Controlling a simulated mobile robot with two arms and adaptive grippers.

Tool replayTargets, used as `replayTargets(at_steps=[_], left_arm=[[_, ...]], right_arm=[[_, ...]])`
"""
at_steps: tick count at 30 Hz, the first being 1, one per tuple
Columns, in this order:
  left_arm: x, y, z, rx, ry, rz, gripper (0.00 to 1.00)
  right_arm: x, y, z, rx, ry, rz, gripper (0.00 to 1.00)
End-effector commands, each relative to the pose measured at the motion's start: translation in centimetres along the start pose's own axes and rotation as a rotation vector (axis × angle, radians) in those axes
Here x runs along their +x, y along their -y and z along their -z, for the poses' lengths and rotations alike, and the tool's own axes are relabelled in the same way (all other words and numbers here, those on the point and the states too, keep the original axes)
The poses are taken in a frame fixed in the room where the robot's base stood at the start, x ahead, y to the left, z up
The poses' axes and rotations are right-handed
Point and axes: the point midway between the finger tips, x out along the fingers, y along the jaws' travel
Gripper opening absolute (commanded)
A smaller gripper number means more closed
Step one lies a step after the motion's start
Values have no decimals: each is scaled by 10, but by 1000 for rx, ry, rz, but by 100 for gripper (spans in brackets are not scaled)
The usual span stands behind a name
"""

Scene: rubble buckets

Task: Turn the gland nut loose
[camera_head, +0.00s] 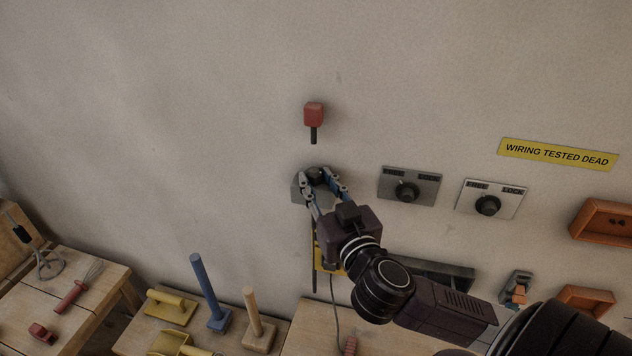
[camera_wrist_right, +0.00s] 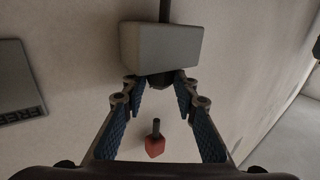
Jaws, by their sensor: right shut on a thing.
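A grey box (camera_head: 298,188) is fixed to the wall, with the dark gland nut (camera_head: 317,174) at its upper side. In the right wrist view the box (camera_wrist_right: 160,45) is a large pale block, and the nut (camera_wrist_right: 172,79) shows as a dark round piece at its edge. My right gripper (camera_head: 321,181) reaches up to it from the lower right. Its fingertips (camera_wrist_right: 162,86) sit on both sides of the nut and are shut on it. The fingers hide part of the nut and box. My left gripper is not in view.
A red block on a dark stem (camera_head: 313,115) hangs on the wall above the box. Two knob plates (camera_head: 410,186) (camera_head: 491,199) and a yellow sign (camera_head: 558,154) are to the right. Wooden benches (camera_head: 90,310) with tools stand below left. The upper left wall is bare.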

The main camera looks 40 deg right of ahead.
Motion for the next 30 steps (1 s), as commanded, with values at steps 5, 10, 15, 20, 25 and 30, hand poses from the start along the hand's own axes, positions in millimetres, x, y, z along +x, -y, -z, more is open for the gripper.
replayTargets(at_steps=[5,10,15,20,25,30], left_arm=[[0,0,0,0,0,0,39],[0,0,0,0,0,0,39],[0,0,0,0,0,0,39],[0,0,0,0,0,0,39],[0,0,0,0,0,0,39],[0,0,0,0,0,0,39]], right_arm=[[0,-3,-2,-11,3,89,3],[0,-4,-2,-7,2,147,3],[0,-5,-2,-2,1,182,3],[0,-6,-2,-1,-1,195,3],[0,-6,-1,0,-2,198,3],[0,-6,-1,-1,-2,198,3]])
